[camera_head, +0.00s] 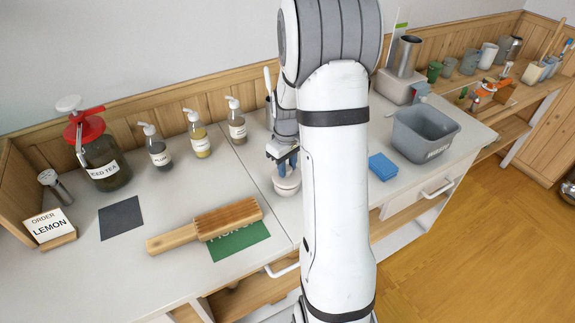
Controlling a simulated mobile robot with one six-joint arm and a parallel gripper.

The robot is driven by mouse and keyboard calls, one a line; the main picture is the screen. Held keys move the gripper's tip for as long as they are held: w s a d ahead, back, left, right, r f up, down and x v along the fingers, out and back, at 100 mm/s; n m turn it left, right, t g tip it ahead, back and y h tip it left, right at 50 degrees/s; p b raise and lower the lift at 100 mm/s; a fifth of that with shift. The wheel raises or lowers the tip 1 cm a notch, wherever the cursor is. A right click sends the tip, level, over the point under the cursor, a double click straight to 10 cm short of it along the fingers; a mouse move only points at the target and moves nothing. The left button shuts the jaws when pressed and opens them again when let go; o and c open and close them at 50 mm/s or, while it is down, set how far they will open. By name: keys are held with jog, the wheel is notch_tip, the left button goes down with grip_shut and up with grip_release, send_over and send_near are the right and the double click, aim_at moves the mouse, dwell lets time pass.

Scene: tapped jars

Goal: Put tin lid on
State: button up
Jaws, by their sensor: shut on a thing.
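A small white round tin (287,191) stands on the counter just left of my arm, and its right side is close to the arm's edge. My gripper (285,168) points down right over the tin. It is shut on what looks like the pale tin lid, at the top of the tin. The lid is small and partly covered by the fingers, so I cannot tell whether it sits flush on the rim or is slightly above it.
A wooden brush (228,219) lies on a green card (240,243) to the left. Pump bottles (199,140) and an iced tea jar (105,165) stand behind. A blue sponge (382,167) and a grey bin (425,134) are right of my arm. A dark mat (121,218) lies bare.

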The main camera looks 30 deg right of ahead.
jog(key=shift+f+b, duration=0.65)
jog(key=shift+f, duration=0.25)
jog(key=shift+r, duration=0.1)
jog(key=o, duration=1)
jog(key=shift+o, duration=0.2)
jog(key=shift+r, duration=3.9)
